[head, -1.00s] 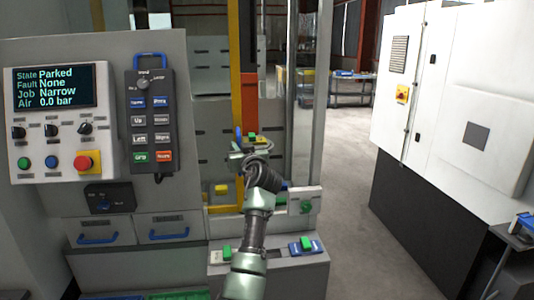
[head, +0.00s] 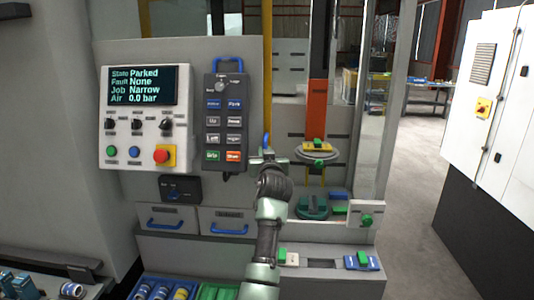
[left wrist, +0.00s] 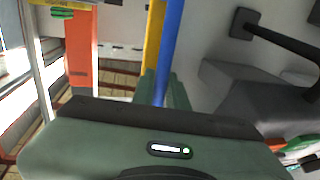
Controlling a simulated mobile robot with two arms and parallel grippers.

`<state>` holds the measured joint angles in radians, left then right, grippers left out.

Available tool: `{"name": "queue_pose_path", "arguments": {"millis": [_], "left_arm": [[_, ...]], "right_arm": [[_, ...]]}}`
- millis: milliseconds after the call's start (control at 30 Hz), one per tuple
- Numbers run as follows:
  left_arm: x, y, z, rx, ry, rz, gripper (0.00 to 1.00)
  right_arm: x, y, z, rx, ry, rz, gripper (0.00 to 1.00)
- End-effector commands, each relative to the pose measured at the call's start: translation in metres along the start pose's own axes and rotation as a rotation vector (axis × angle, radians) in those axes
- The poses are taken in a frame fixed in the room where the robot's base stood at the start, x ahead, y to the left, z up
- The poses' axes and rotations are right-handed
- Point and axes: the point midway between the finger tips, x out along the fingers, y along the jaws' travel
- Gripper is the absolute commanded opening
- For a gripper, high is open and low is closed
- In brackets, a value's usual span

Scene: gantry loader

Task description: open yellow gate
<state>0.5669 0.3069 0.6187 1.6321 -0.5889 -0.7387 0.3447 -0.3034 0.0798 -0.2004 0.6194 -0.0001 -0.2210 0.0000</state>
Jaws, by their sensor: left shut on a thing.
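The yellow gate (head: 267,70) shows as a narrow upright post at the right edge of the control console. Its upright blue handle (head: 266,141) is mostly hidden by my gripper in the head view. My left gripper (head: 264,158) is shut on that handle. In the left wrist view, the blue handle (left wrist: 171,45) runs up between the fingers (left wrist: 163,90), with the yellow gate post (left wrist: 153,40) just left of it. The opening to the right of the gate post shows uncovered. My right gripper is not in view.
The console screen (head: 143,86) reads Parked, Fault None, Air 0.0 bar. A button pendant (head: 224,125) hangs close left of my gripper. Inside the opening stand an orange post (head: 316,105) and a round fixture (head: 317,153). A white cabinet (head: 500,120) stands at right.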

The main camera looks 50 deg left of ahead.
Motion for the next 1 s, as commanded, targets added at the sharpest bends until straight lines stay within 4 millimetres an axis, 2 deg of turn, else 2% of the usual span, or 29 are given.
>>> {"name": "queue_pose_path", "arguments": {"millis": [33,67,100,133,533,1000], "left_arm": [[0.0,0.0,0.001,0.001,-0.001,-0.001,0.0],[0.0,0.0,0.001,0.001,-0.001,-0.001,0.2],[0.0,0.0,0.001,0.001,-0.001,-0.001,0.31],[0.0,0.0,0.001,0.001,-0.001,-0.001,0.36],[-0.006,0.001,0.002,0.0,-0.001,0.001,0.36],[-0.071,0.0,0.002,0.0,0.001,-0.001,0.36]], "right_arm": [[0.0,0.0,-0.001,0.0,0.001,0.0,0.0],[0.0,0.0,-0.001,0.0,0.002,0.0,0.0],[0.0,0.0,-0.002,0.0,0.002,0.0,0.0],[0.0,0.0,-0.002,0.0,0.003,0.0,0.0],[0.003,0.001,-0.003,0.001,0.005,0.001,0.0],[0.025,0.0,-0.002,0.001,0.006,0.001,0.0]]}}
